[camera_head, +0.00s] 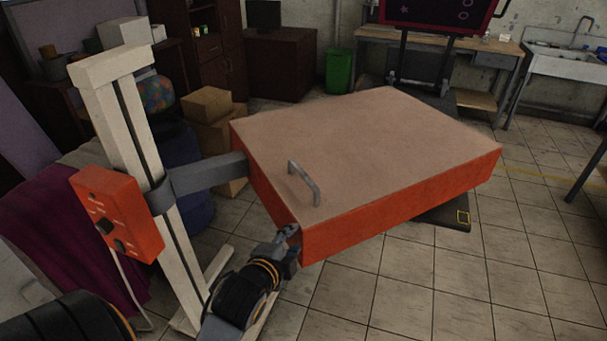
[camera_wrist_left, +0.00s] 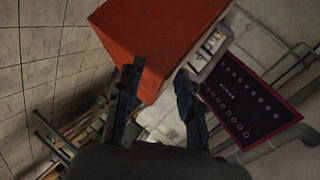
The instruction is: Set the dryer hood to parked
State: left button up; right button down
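The dryer hood (camera_head: 370,150) is a wide orange box with a beige top and a grey handle (camera_head: 305,183). A grey arm (camera_head: 207,176) joins it to a white column (camera_head: 125,130) that carries an orange control box (camera_head: 117,214). The hood reaches out to the right of the column, over the floor. My left gripper (camera_head: 291,233) is at the hood's near left corner. In the left wrist view its fingers (camera_wrist_left: 160,74) stand apart, with the orange hood (camera_wrist_left: 158,38) just ahead of and partly between the tips. Contact is unclear. My right gripper is out of view.
A dark stand with a red-framed screen (camera_head: 440,14) is behind the hood. Cardboard boxes (camera_head: 208,118) and a purple cloth (camera_head: 75,235) are near the column. A green bin (camera_head: 339,71), a workbench (camera_head: 430,40) and a sink (camera_head: 565,55) are at the back. Tiled floor is open at right.

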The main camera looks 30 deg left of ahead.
aim_at(303, 173)
pick_arm(q)
jog(key=w+a+r+m+t+y, duration=0.2)
jog(key=w+a+r+m+t, duration=0.15)
jog(key=r, duration=0.35)
jog(key=shift+g, duration=0.35)
jog(key=p+x, duration=0.1)
jog(key=x, duration=0.5)
jog(key=p+x, duration=0.2)
jog(key=x, duration=0.5)
jog(key=shift+f+p, duration=0.25)
jog(key=shift+p, duration=0.05)
grip_shut()
